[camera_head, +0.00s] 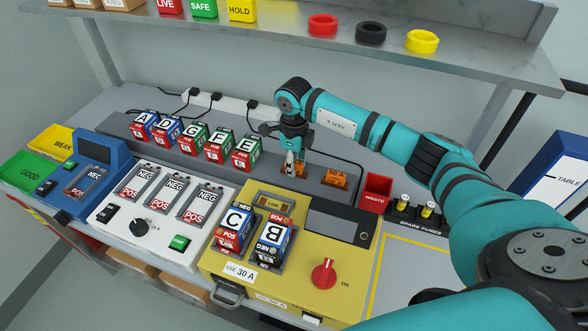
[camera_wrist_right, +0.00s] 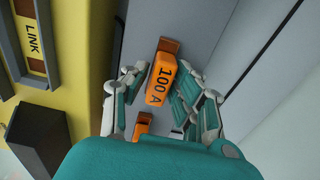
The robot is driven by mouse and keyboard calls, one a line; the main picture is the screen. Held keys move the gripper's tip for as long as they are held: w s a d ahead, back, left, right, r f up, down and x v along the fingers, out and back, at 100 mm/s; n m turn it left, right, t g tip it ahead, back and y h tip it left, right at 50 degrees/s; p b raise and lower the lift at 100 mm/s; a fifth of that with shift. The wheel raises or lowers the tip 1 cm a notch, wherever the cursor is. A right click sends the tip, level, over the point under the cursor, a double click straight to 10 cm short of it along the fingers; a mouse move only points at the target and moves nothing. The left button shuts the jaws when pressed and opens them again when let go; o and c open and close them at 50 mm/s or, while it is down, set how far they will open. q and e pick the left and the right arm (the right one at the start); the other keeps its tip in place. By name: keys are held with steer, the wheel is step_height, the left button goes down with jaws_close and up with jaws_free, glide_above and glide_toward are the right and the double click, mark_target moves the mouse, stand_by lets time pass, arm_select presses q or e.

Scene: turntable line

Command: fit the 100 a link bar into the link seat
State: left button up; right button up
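The orange 100 A link bar (camera_wrist_right: 160,84) is between the fingers of my right gripper (camera_wrist_right: 162,88) in the wrist view; both fingers are close against its sides. In the head view the right gripper (camera_head: 290,158) points down at the grey rail, with the bar (camera_head: 297,171) just under it, partly hidden; I cannot tell whether it is lifted. The link seat (camera_head: 275,204), marked LINK, is a shallow recess at the top of the yellow unit. It also shows at the left of the wrist view (camera_wrist_right: 33,45) and looks empty. My left gripper is not in view.
Another orange bar (camera_head: 334,179) stands right of the gripper. Lettered fuse blocks (camera_head: 246,153) line the rail to the left. Blocks C (camera_head: 235,228) and B (camera_head: 272,241) sit in the yellow unit (camera_head: 225,252), below the link seat. A red waste bin (camera_head: 375,193) stands to the right.

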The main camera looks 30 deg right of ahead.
steer(key=c, duration=0.4)
jaws_close()
steer(key=shift+r, duration=0.15)
step_height(320, 180, up, 16)
steer(key=b, duration=0.4)
steer(key=s+a+f+p, duration=0.3)
steer(key=s+a+p, duration=0.3)
steer(key=s+a, duration=0.3)
steer(key=f, duration=0.4)
steer(key=a+f+p, duration=0.1)
steer(key=f, duration=0.1)
steer(key=shift+w, duration=0.35)
step_height(320, 180, down, 4)
steer(key=shift+f+p, duration=0.15)
steer(key=shift+p, duration=0.5)
steer(key=shift+f, duration=0.1)
